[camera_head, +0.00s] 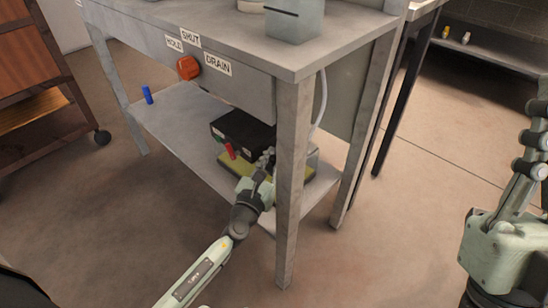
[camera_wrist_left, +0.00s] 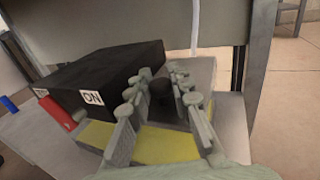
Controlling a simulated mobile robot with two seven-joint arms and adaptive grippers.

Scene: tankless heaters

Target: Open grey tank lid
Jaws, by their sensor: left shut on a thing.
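A grey tank (camera_wrist_left: 200,72) stands on the low shelf beside a black box, its near part hidden by my fingers. In the head view little of the grey tank (camera_head: 311,160) shows behind my gripper. My left gripper (camera_head: 267,158) is at the tank. In the left wrist view its fingers (camera_wrist_left: 160,92) are on either side of a dark round knob (camera_wrist_left: 162,98) on the tank's top, and it is shut on this knob. The lid's edge cannot be made out. My right gripper (camera_head: 530,150) is at the right edge, far from the tank, partly cut off.
The black box (camera_head: 240,130) has a red lever (camera_head: 230,151) and an "ON" label. A yellow surface (camera_head: 238,168) lies in front of it. A table leg (camera_head: 289,190) stands close right of my left arm. A blue cylinder (camera_head: 147,94) stands on the shelf's left.

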